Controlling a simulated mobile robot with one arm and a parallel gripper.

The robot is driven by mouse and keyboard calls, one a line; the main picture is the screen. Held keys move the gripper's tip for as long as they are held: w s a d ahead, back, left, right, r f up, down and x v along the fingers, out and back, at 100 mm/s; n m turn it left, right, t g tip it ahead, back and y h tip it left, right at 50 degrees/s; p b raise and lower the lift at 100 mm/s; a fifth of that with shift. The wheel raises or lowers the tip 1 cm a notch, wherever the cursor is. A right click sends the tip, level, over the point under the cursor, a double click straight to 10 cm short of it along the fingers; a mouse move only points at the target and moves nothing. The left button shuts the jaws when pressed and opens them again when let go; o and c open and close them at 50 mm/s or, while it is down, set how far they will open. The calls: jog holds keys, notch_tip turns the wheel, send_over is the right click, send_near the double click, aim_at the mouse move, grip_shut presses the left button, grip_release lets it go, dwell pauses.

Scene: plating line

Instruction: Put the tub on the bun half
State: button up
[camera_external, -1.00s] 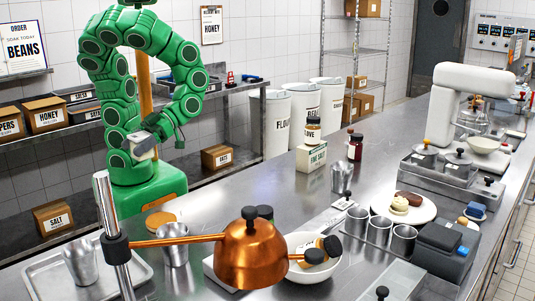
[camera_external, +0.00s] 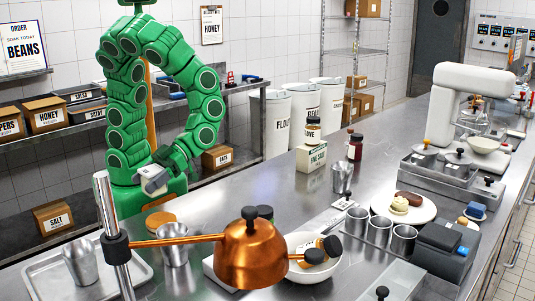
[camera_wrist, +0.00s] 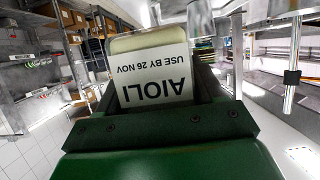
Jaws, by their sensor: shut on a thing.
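My gripper (camera_external: 157,175) is shut on a pale tub, low at the left of the counter in the outside view. In the wrist view the tub (camera_wrist: 158,72) sits between the fingers, its white label reading AIOLI upside down. A round tan-brown piece (camera_external: 161,221), which looks like the bun half, lies on the counter just below the gripper in the outside view, behind the metal cups. The tub is apart from it, in the air. The bun half does not show clearly in the wrist view.
A metal cup (camera_external: 173,246) stands right in front of the bun half. A copper lamp (camera_external: 252,252) on a post spans the foreground, over a white bowl (camera_external: 333,276). A tray (camera_external: 45,275) lies at the lower left.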

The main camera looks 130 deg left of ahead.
aim_at(152, 198)
jog(key=shift+w+d+f, duration=0.15)
jog(key=shift+w+f, duration=0.35)
jog(key=shift+f, duration=0.15)
jog(key=shift+w+d+f, duration=0.15)
jog(key=shift+w+f, duration=0.35)
jog(key=shift+f, duration=0.1)
jog(key=shift+w+f, duration=0.1)
jog(key=shift+w+f, duration=0.1)
jog(key=shift+f, duration=1.55)
jog(key=shift+f, duration=0.1)
jog(key=o, duration=1.2)
jog(key=shift+c, duration=0.2)
